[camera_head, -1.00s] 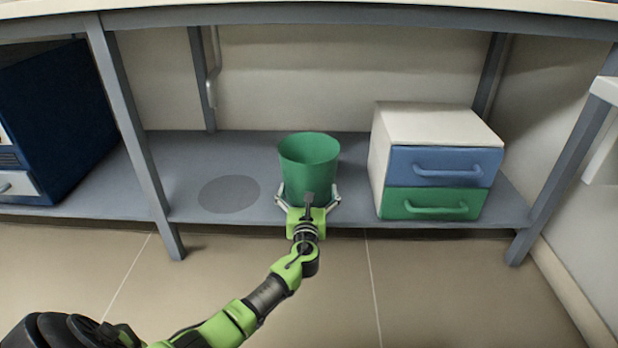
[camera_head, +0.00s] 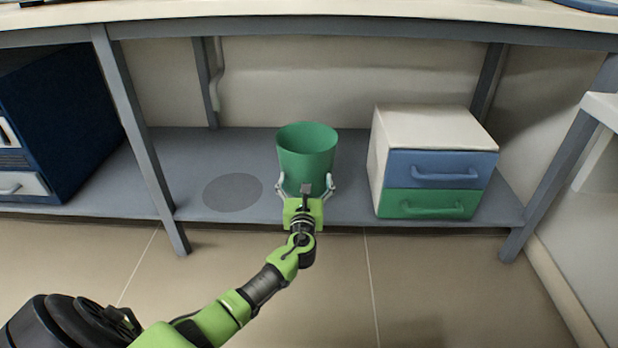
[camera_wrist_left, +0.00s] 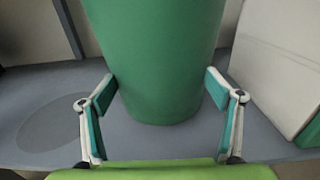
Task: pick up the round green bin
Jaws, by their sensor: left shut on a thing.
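The round green bin (camera_head: 307,150) is upright at the middle of the lower shelf area, open at the top. My left gripper (camera_head: 305,181) reaches it from the front, with one finger on each side of its lower part, and is shut on it. In the left wrist view the bin (camera_wrist_left: 155,50) fills the upper middle between the fingers of my left gripper (camera_wrist_left: 161,88), and its rounded bottom edge shows above the shelf. The bin seems to be slightly off the shelf, though the gap is hard to judge. My right gripper is not in view.
The grey shelf (camera_head: 190,165) has a dark round mark (camera_head: 233,192) left of the bin. A white drawer box (camera_head: 436,126) with blue and green drawers stands close on the right. A dark blue unit (camera_head: 65,120) is at left. Table legs and the tabletop (camera_head: 340,14) frame the space.

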